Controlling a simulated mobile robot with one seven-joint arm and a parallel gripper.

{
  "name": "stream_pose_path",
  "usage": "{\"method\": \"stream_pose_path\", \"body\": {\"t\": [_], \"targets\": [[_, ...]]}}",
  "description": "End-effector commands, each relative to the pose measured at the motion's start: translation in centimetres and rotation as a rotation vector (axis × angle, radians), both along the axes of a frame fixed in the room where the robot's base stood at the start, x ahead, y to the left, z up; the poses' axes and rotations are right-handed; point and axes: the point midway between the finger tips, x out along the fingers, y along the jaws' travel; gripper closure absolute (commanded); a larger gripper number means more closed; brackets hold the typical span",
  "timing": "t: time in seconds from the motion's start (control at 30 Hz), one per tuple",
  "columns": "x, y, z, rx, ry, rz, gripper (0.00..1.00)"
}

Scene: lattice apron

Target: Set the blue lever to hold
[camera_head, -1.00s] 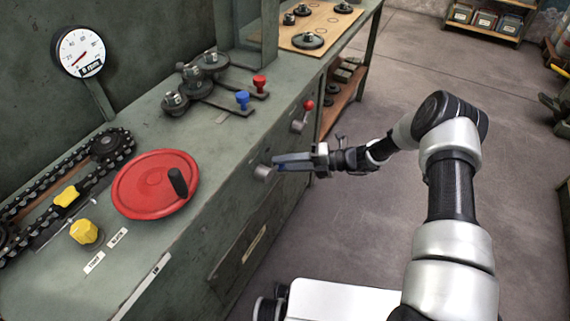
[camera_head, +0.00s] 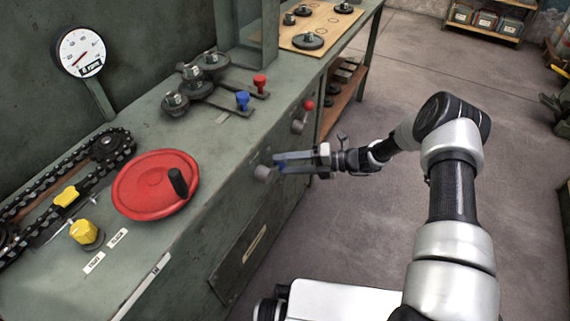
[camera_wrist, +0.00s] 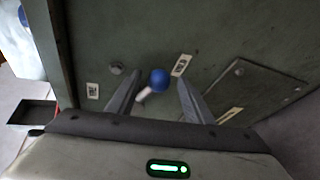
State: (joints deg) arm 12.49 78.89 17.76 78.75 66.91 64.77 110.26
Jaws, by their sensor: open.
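The blue lever has a round blue knob (camera_wrist: 159,79) on a short pale shaft. In the wrist view the knob appears between the two spread fingers of my gripper (camera_wrist: 160,86), with a gap on each side. In the head view my gripper (camera_head: 275,163) is at the cabinet front, and a bit of blue shows between its fingers. The fingers partly hide the lever there. Small white labels (camera_wrist: 181,65) and (camera_wrist: 92,90) are on the panel near the lever, but their words are too small to read.
A red-knobbed lever (camera_head: 308,105) sits farther along the same cabinet front. On the bench top (camera_head: 215,135) are a red handwheel (camera_head: 140,190), a yellow knob (camera_head: 84,232), and blue (camera_head: 242,99) and red (camera_head: 260,82) handles.

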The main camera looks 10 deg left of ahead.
Motion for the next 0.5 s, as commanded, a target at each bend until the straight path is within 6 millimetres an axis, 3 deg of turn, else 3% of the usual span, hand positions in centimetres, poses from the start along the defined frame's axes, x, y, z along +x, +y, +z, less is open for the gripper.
{"method": "stream_pose_path", "body": {"t": [0.5], "targets": [[0.2, -11.2, 3.1, -0.002, 0.001, -0.005, 0.53]]}}
